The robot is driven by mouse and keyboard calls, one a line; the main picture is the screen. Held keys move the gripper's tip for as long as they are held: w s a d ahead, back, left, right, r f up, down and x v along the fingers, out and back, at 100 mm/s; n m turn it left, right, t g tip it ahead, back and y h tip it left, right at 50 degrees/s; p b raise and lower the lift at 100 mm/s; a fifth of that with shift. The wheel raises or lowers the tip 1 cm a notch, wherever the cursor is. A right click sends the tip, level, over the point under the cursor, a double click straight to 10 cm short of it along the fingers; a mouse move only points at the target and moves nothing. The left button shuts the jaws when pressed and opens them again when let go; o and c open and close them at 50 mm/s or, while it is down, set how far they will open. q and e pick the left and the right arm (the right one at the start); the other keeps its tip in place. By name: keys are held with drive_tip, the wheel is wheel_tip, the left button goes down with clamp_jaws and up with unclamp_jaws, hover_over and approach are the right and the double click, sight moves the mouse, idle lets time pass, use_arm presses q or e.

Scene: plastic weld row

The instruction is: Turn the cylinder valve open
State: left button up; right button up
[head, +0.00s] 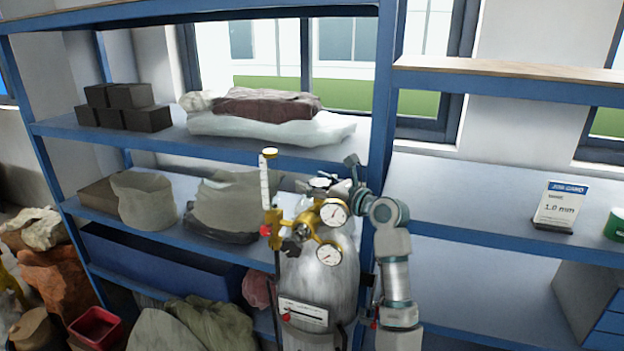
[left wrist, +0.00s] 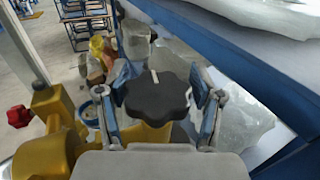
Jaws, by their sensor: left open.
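The cylinder valve's black lobed handwheel (left wrist: 157,97), with a white mark on it, shows in the left wrist view. My left gripper (left wrist: 160,80) is open, with one blue-padded finger on each side of the handwheel. I cannot tell whether the pads touch it. In the head view, my left gripper (head: 338,186) is at the top of the pale gas cylinder (head: 322,275), beside the brass regulator (head: 302,222). The gripper partly hides the valve there. The regulator carries two round gauges and a clear flow tube (head: 265,185). My right gripper is not in view.
A blue shelf rack (head: 385,70) stands behind the cylinder, holding dark blocks (head: 128,97) and folded cloths and sacks (head: 265,105). The regulator's red knob (left wrist: 18,116) shows at the left in the left wrist view. A small sign (head: 560,207) stands on the right shelf.

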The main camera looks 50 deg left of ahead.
use_arm(q)
drive_tip(key=shift+s+a, duration=0.1)
drive_tip(key=shift+a, duration=0.35)
drive_tip(key=c, duration=0.9)
drive_tip(key=shift+a, duration=0.1)
drive_tip(key=shift+c, duration=0.4)
drive_tip(key=shift+c, duration=0.2)
